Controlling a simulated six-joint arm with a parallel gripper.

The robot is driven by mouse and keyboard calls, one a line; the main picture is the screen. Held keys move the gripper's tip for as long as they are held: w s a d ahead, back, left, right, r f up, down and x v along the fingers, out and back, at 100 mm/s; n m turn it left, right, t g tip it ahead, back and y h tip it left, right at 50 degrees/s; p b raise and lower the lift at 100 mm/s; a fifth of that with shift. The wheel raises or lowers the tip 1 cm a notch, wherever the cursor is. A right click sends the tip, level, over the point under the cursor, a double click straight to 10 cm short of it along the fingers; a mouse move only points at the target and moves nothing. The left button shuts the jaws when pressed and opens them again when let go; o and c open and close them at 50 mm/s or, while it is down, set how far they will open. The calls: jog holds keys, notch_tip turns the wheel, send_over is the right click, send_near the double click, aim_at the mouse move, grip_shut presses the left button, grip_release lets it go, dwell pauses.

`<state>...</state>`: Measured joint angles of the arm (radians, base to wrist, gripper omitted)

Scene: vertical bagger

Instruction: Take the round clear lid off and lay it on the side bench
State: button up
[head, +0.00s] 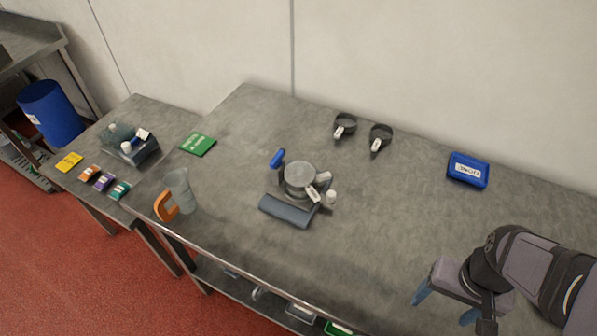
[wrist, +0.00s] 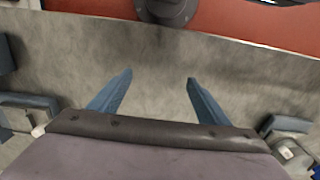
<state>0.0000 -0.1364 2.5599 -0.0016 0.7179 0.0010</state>
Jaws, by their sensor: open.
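The round clear lid (head: 299,172) appears to sit on top of the small grey machine (head: 286,210) in the middle of the main table, in the head view. A blue handle and white tags show around it; the lid's edge is hard to tell from the machine. My gripper (head: 445,304) is at the front right, well apart from the machine. It is open and empty, and its two blue fingers show spread in the wrist view (wrist: 158,80). The side bench (head: 165,113) is the lower grey bench at the left.
A clear jug (head: 180,189) with an orange handle stands at the table's front left. Two dark round pieces (head: 345,124) with tags lie at the back. A blue labelled box (head: 468,170) is at the right. The side bench holds a tray (head: 143,153) and several coloured packs.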

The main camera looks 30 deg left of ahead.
jog(key=o, duration=0.5)
jog(key=shift+w, duration=0.15)
jog(key=shift+c, duration=0.2)
jog(key=w+a+n+t+b, duration=0.1)
jog(key=w+a+n+b, duration=0.15)
jog(key=w+a, duration=0.4)
jog(key=n+t+y+b, duration=0.2)
jog(key=n+y+b, duration=0.2)
jog(key=n+b, duration=0.45)
send_near(300, 168)
jog(key=shift+w+a+f+m+b, duration=0.15)
jog(key=shift+a+f+m+b, duration=0.25)
jog(key=shift+f, duration=0.2)
jog(key=shift+p+x, duration=0.35)
jog(key=shift+x, duration=3.25)
jog(key=shift+d+h, duration=0.2)
jog(key=shift+h, duration=0.1)
jog(key=c, duration=1.1)
